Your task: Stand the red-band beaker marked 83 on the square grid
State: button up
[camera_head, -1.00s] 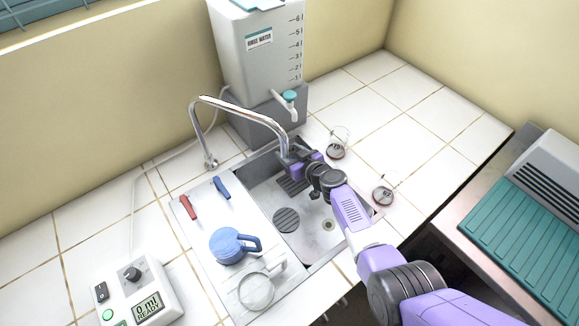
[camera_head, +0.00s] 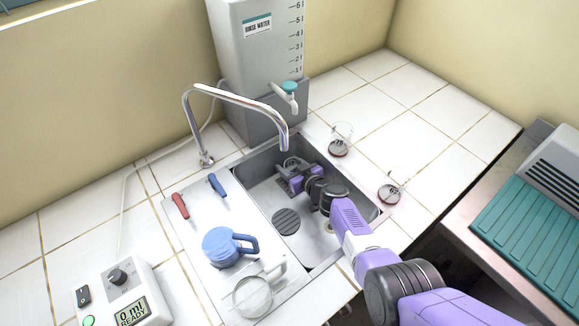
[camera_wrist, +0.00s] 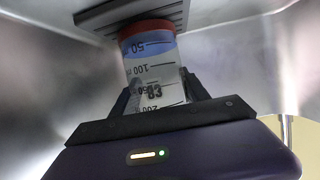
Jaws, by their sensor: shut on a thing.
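My gripper (camera_head: 292,177) is down inside the steel sink, at its back left. In the wrist view my gripper (camera_wrist: 160,98) is shut on a clear beaker (camera_wrist: 150,72) marked 83, with a red band (camera_wrist: 146,27) and a blue zone at its far end. Its 50 mark is nearest that end, so its base points away from my gripper. The slatted square grid (camera_wrist: 130,14) lies just beyond the base; I cannot tell whether they touch. In the head view the square grid (camera_head: 284,187) is partly hidden by my gripper.
A round grid (camera_head: 286,221) lies in the sink (camera_head: 315,245). The faucet (camera_head: 240,97) arches over the sink's back left. Two glass beakers (camera_head: 338,147) (camera_head: 392,192) stand on the right counter. A blue jug (camera_head: 225,246) and a glass vessel (camera_head: 252,296) stand left of the sink.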

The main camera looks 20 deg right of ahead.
jog(key=shift+f, duration=0.15)
jog(key=o, duration=1.5)
jog(key=shift+r, duration=0.25)
jog(key=p+v, duration=0.5)
jog(key=v, duration=0.7)
jog(key=shift+f, duration=0.15)
jog(key=shift+s, duration=0.1)
